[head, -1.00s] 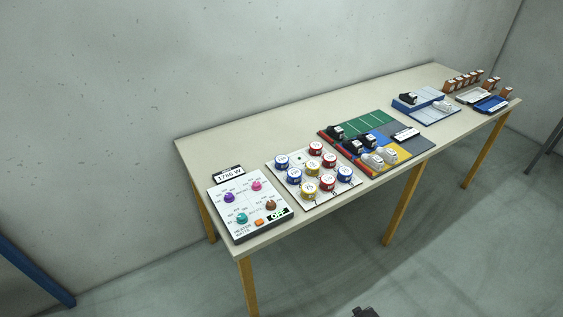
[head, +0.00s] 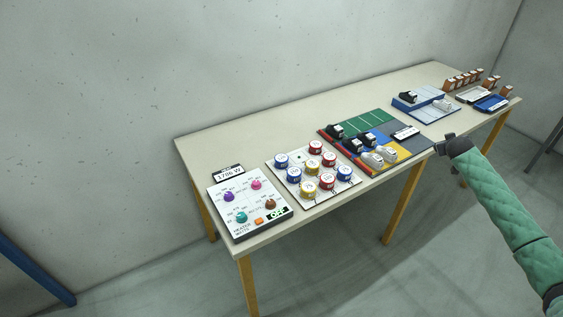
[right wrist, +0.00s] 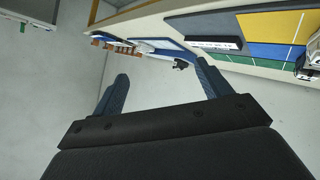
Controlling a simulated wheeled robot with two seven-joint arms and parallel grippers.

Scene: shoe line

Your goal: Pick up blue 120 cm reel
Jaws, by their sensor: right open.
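Several blue, red and yellow reels stand on a white board (head: 318,200) on the table. Blue reels show at the back left (head: 281,160), the middle left (head: 294,174) and the front right (head: 345,173). The length labels are too small to read, so I cannot tell which is 120 cm. My right gripper (head: 444,146) is at the table's front edge, right of the reels and beside the coloured shoe board. In the right wrist view its fingers (right wrist: 160,85) are apart with nothing between them. My left gripper is not in view.
A panel with coloured knobs (head: 248,205) lies left of the reels. The coloured board (head: 411,149) with black and white shoes lies right of them. Blue trays (head: 490,104) and brown items stand at the far right. The table's back left (head: 230,135) is clear.

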